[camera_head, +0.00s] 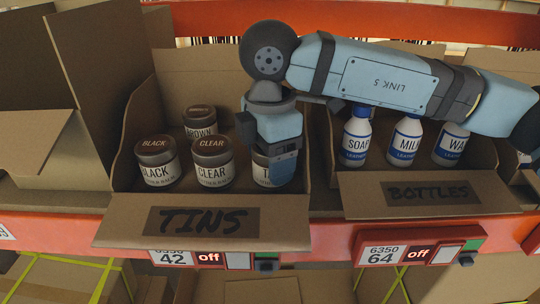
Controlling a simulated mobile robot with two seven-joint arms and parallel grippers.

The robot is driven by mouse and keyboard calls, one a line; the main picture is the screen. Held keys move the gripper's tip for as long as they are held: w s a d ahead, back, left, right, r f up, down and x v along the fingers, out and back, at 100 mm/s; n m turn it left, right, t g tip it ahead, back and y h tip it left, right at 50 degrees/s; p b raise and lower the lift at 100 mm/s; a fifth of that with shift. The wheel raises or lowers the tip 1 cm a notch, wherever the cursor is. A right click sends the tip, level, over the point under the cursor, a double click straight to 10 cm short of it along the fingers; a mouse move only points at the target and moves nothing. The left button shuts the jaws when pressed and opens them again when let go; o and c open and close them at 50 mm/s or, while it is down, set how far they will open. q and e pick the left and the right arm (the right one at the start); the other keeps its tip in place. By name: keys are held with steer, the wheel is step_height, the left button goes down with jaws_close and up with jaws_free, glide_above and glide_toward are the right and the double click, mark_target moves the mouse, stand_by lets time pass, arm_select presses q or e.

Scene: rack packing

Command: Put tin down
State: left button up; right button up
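The open cardboard box marked TINS (120,229) stands on the shelf. Three tins with dark lids are in it: BLACK (158,172), CLEAR (213,173) and, behind them, BROWN (201,125). My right gripper (281,168) points down inside the right part of this box. It is shut on a tin with a pale label starting "TA" (261,172), low beside the CLEAR tin. One finger covers the right side of that tin; the other finger and the tin's base are hidden. My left gripper is not in view.
A box marked BOTTLES (358,207) stands to the right with SOAP (356,140), MILK (404,142) and WAX (451,146) bottles. My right arm passes above it. Tall cardboard flaps (105,60) rise at left. An orange shelf edge (331,240) carries price displays.

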steer(key=o, duration=0.4)
steer(key=shift+c, duration=0.2)
steer(key=shift+r, duration=0.4)
step_height(320, 180, up, 11)
steer(key=shift+f+b, duration=0.2)
steer(key=shift+b, duration=0.85)
steer(key=shift+r, duration=0.5)
steer(key=shift+s+f, duration=0.1)
